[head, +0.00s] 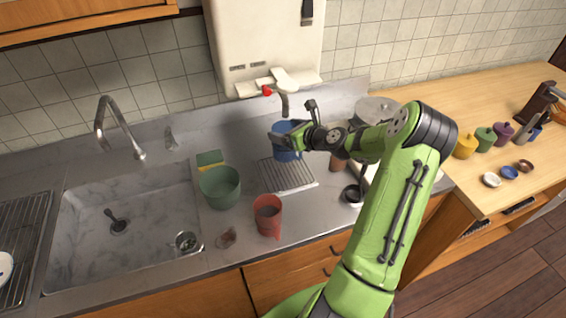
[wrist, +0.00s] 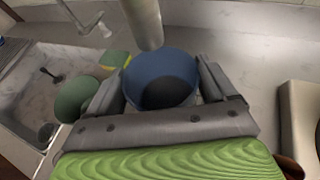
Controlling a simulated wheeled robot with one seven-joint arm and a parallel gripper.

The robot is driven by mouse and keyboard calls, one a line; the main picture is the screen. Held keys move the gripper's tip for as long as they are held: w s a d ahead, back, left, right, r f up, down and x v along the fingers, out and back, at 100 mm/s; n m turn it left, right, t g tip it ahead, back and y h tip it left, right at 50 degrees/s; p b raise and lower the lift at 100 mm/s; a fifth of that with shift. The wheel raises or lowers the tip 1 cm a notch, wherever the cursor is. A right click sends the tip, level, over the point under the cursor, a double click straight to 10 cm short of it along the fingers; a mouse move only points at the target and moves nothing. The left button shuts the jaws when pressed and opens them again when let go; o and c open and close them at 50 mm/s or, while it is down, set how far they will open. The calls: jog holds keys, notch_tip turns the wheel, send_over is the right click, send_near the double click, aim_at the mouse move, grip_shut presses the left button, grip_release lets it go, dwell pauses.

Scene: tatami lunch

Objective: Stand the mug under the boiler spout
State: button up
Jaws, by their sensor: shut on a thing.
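A blue mug (head: 286,150) is held in my gripper (head: 283,138) over the metal drip grate (head: 290,178). In the wrist view the mug (wrist: 160,75) is upright between the two fingers of my gripper (wrist: 163,92), and I look down into its dark inside. The boiler (head: 268,45) is the white box on the wall. Its spout (head: 284,104) points down just above the mug in the head view. In the wrist view the spout (wrist: 143,22) hangs close to the mug's far rim. I cannot tell whether the mug's base touches the grate.
A sponge (head: 210,161) lies behind the bowl. A metal pot (head: 375,110) and a dark cup (head: 353,195) are to the right. The sink (head: 125,230) is far left.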

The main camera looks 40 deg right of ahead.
aim_at(287, 149)
notch_tip(287, 149, down, 8)
jog(key=shift+d+r+b, duration=0.15)
jog(key=shift+b, duration=0.35)
jog(key=o, duration=1.2)
